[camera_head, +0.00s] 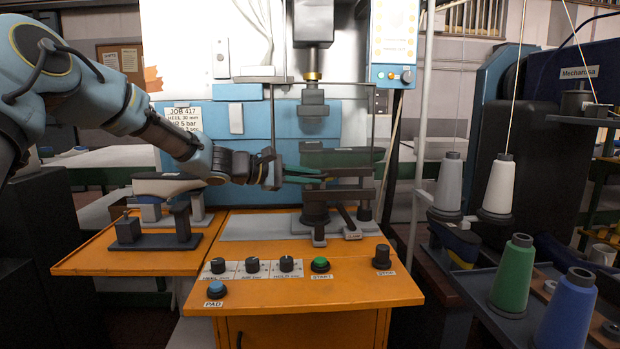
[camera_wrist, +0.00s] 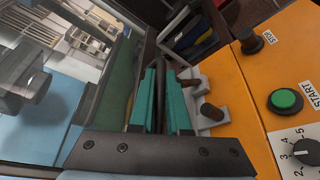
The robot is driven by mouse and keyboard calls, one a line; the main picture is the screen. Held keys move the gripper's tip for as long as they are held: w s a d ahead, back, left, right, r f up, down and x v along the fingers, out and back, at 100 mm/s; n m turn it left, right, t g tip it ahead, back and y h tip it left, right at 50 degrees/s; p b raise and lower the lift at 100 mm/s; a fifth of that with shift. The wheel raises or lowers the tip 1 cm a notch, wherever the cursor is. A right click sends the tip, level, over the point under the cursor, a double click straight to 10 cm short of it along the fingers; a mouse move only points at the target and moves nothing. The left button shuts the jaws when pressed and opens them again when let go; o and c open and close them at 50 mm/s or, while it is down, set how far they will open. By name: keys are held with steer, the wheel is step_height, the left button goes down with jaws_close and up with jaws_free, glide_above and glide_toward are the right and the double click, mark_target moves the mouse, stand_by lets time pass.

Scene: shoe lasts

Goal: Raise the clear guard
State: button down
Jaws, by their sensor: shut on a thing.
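The clear guard (camera_head: 325,120) is a see-through panel in a thin dark frame at the front of the blue and white press. It hangs low, in front of the press head and above the dark fixture. In the wrist view its dark-edged pane (camera_wrist: 122,75) stands left of the fingers. My gripper (camera_head: 322,177) reaches in from the left at the guard's lower part. In the wrist view my gripper (camera_wrist: 163,75) has its teal fingers shut on a dark bar between them, which appears to be the guard's handle. The bar's ends are partly hidden.
An orange control table (camera_head: 330,290) with knobs and a green start button (camera_head: 320,264) lies below. A shoe last (camera_head: 165,184) rests on a stand at left. Thread cones (camera_head: 500,185) stand at right. A post (camera_head: 422,120) rises right of the press.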

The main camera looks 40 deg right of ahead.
step_height(320, 180, up, 19)
steer(key=p, duration=0.8)
steer(key=shift+r, duration=0.15)
steer(key=c, duration=0.9)
jaws_free()
steer(key=b, duration=0.4)
glide_toward(310, 97)
steer(key=shift+s+a, duration=0.6)
steer(key=shift+a, duration=0.3)
steer(key=shift+s+a, duration=0.6)
steer(key=shift+a, duration=0.3)
